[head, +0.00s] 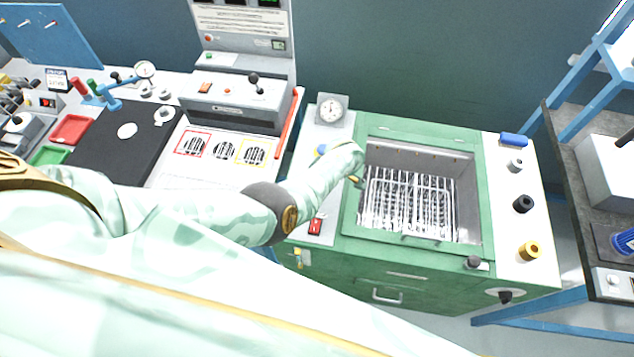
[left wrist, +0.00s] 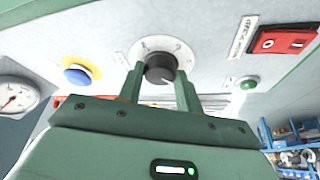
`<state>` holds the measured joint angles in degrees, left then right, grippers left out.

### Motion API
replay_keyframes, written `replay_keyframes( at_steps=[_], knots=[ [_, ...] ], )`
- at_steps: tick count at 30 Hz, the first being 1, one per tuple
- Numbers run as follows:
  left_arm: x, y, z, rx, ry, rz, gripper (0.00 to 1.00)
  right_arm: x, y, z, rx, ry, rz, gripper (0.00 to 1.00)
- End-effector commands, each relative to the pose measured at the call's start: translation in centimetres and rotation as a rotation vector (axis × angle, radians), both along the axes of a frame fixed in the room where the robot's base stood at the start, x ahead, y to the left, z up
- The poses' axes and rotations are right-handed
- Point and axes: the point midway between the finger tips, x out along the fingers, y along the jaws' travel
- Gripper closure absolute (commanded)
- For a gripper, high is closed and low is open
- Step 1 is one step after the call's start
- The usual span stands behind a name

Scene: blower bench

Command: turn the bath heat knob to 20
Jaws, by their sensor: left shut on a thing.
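The bath heat knob (left wrist: 160,69) is a dark round knob on a pale dial plate in the left wrist view. A light pointer line shows on it, but the dial figures are too small to read. My left gripper (left wrist: 159,78) has one green finger on each side of the knob and is shut on it. In the head view my left gripper (head: 345,160) is over the panel at the left of the green bath (head: 487,190), and my arm hides the knob. My right gripper is not in view.
A red switch (left wrist: 283,42), a green lamp (left wrist: 249,84), a blue button (left wrist: 78,74) and a dial gauge (left wrist: 15,97) are near the knob. The bath's open tank holds a wire rack (head: 410,200). More knobs (head: 522,204) stand on the right panel.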

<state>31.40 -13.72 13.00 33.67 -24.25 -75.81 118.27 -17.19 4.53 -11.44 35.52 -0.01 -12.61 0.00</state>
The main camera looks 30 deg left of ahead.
Motion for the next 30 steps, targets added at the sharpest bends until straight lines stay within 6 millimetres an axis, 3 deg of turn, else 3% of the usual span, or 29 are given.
replay_keyframes(
  at_steps=[17,18,20,30],
  knots=[
    [0.14,0.16,0.12,0.003,-0.003,0.036,0.88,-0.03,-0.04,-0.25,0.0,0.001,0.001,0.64],
    [0.14,0.16,0.12,0.003,-0.003,0.036,0.57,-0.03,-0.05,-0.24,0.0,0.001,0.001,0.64],
    [0.12,0.14,0.11,0.002,-0.003,0.036,0.43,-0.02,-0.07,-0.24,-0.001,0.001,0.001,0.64],
    [0.07,0.23,0.38,0.001,-0.002,0.034,0.43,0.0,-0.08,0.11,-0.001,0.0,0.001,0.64]
  ],
)
